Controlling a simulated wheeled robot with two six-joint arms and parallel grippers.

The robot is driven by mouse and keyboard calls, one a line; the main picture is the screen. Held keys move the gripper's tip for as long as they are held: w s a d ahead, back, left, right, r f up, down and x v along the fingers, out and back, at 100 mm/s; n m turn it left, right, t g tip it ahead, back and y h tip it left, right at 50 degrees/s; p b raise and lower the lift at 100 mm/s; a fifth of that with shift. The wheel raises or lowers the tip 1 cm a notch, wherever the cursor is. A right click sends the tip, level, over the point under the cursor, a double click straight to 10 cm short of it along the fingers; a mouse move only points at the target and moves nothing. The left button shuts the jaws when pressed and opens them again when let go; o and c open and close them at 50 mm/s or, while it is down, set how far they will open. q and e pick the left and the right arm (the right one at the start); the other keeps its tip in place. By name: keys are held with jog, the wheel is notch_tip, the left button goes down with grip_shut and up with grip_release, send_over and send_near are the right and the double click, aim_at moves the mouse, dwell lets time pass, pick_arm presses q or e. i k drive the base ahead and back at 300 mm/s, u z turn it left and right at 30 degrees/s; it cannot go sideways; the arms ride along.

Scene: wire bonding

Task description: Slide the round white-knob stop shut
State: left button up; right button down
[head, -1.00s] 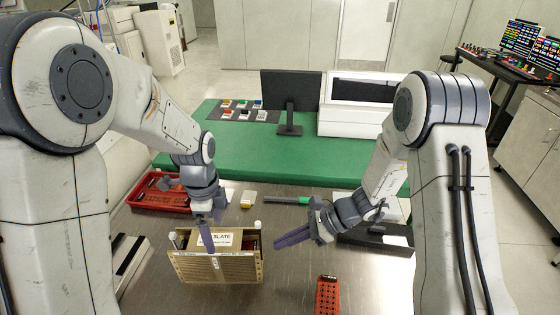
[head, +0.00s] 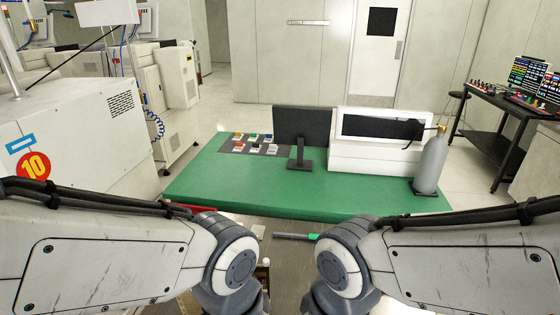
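A small round white knob (head: 266,261) shows at the bottom of the head view, in the gap between my two arms. A thin piece of the brown box (head: 262,274) shows just below it. The rest of the box is hidden behind my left arm or below the picture. I cannot tell whether this knob is the stop, or how the stop stands. Both arms reach in from the sides and bend down out of the picture. Neither gripper is in view, so their place relative to the knob cannot be seen.
A tool with a green part (head: 312,237) lies on the metal table behind the arms. A red tray's edge (head: 190,208) shows at left. Beyond is a green mat (head: 240,192) with a black monitor (head: 303,125), a white machine (head: 350,157) and a grey gas cylinder (head: 430,165).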

aim_at(266, 261)
jog(key=z, duration=2.15)
jog(key=k, duration=0.55)
jog(key=u, duration=0.85)
